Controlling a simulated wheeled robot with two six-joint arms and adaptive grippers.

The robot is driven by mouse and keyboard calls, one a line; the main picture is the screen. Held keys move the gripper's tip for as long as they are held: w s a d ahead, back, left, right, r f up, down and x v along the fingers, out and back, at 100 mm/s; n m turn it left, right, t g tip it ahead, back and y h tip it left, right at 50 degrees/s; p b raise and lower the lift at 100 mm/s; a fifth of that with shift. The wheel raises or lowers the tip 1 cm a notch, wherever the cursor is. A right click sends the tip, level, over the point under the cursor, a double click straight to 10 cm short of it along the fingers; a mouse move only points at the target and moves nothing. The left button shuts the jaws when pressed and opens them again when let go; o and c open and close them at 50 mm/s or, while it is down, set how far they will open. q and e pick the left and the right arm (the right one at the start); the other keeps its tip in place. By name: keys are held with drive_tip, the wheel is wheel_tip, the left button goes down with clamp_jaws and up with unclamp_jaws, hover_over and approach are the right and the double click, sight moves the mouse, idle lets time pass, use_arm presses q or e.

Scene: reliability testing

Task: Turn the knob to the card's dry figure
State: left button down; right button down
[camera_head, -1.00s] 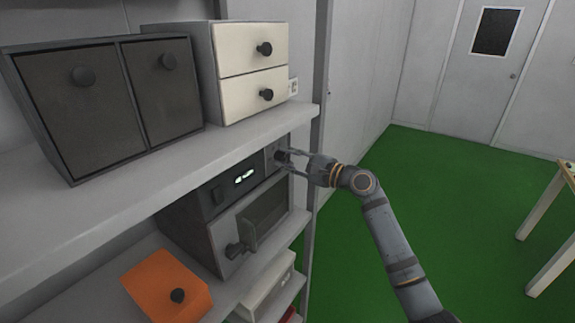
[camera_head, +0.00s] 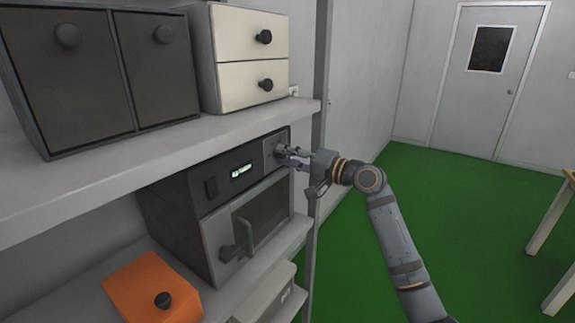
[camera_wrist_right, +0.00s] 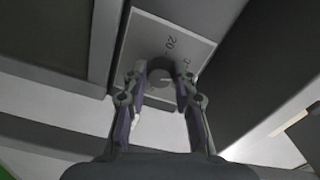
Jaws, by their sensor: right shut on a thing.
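A dark grey oven-like unit (camera_head: 211,205) sits on the shelf below the drawers, with a small lit display (camera_head: 241,171) that is too small to read. Its round knob (camera_wrist_right: 159,73) sits on a grey plate (camera_wrist_right: 194,47) printed with "20" and another, partly hidden figure. A pale mark shows on the knob's face. My right gripper (camera_head: 288,153) is shut on the knob; in the wrist view its fingers lie on both sides of it. No card can be made out for certain. My left gripper is not in view.
Above stand a dark two-door cabinet (camera_head: 92,85) and a cream drawer box (camera_head: 236,36) on the upper shelf (camera_head: 120,170). An orange box (camera_head: 142,290) sits lower left. A grey post (camera_head: 319,120) rises beside the unit. The green floor (camera_head: 450,220) is open to the right.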

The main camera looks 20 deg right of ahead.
drive_tip(key=n+b, duration=0.1)
drive_tip(key=n, duration=0.1)
drive_tip(key=n+b, duration=0.1)
drive_tip(key=shift+f+n+b, duration=0.3)
drive_tip(key=shift+n, duration=0.1)
drive_tip(key=n+b, duration=0.4)
drive_tip(key=n, duration=0.3)
drive_tip(key=shift+d+n, duration=0.1)
drive_tip(key=shift+n, duration=0.3)
drive_tip(key=shift+w+n+b, duration=0.1)
drive_tip(key=shift+n+b, duration=0.6)
drive_tip(key=shift+n, duration=0.4)
drive_tip(key=c, duration=1.1)
unclamp_jaws()
drive_tip(key=shift+r, duration=0.15)
drive_tip(key=shift+o, duration=0.2)
